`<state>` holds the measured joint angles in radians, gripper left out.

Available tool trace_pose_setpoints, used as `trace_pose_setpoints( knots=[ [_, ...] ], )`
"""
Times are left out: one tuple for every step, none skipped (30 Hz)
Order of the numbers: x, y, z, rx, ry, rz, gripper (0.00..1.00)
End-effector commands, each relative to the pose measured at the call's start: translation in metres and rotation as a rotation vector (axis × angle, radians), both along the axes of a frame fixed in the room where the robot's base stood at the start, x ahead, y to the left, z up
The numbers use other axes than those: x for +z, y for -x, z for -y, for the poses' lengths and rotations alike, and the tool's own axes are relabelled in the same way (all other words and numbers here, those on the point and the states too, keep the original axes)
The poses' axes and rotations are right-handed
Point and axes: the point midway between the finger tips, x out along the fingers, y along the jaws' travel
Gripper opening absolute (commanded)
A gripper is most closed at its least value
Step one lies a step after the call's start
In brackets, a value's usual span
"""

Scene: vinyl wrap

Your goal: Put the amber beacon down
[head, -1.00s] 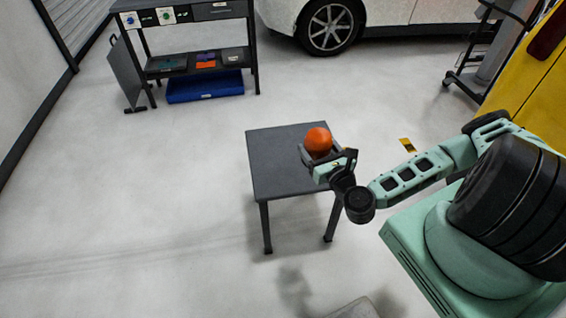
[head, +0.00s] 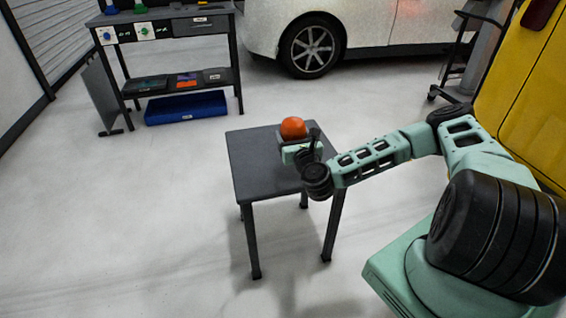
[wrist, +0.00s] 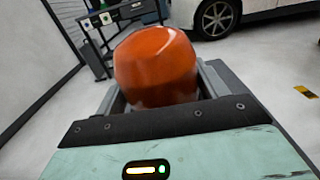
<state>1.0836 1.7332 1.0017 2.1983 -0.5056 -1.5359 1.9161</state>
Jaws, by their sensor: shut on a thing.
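The amber beacon (head: 293,128) is a rounded orange dome. My gripper (head: 296,143) is shut on it, over the grey table (head: 262,172). In the wrist view the beacon (wrist: 156,68) stands upright between the two dark fingers, and its lower part is hidden by the gripper body. I cannot tell whether its base touches the tabletop.
The left and front of the tabletop are bare. A dark workbench (head: 180,52) with a blue bin (head: 186,108) below stands at the back left. A white car (head: 345,30) is behind, and a yellow vehicle (head: 520,90) is at the right.

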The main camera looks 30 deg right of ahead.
Motion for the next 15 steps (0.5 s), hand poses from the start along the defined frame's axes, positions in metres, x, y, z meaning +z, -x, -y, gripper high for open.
trace_pose_setpoints(
  knots=[
    [-0.003, -0.002, 0.001, -0.002, -0.001, 0.004, 0.44],
    [-0.006, -0.002, 0.001, -0.004, -0.001, 0.003, 0.44],
    [-0.010, -0.002, 0.001, -0.005, -0.002, 0.003, 0.44],
    [-0.014, -0.003, 0.001, -0.006, -0.002, 0.002, 0.44],
    [-0.020, -0.003, 0.001, -0.006, -0.001, 0.001, 0.44],
    [-0.027, -0.003, 0.001, -0.006, -0.001, 0.000, 0.44],
    [-0.032, -0.003, 0.001, -0.005, -0.002, 0.002, 0.44],
    [-0.038, -0.003, 0.001, -0.006, -0.002, 0.001, 0.44],
    [-0.044, -0.003, 0.001, -0.006, -0.001, 0.000, 0.44],
    [-0.049, -0.003, 0.001, -0.005, -0.001, 0.001, 0.44],
    [-0.052, -0.003, 0.001, -0.005, -0.001, 0.002, 0.44],
    [-0.057, -0.003, 0.001, -0.005, -0.001, 0.002, 0.44],
    [-0.059, -0.003, 0.001, -0.005, -0.001, 0.002, 0.44],
    [-0.061, -0.002, 0.001, -0.005, -0.001, 0.002, 0.44],
    [-0.063, -0.002, 0.001, -0.005, -0.001, 0.002, 0.44]
  ],
)
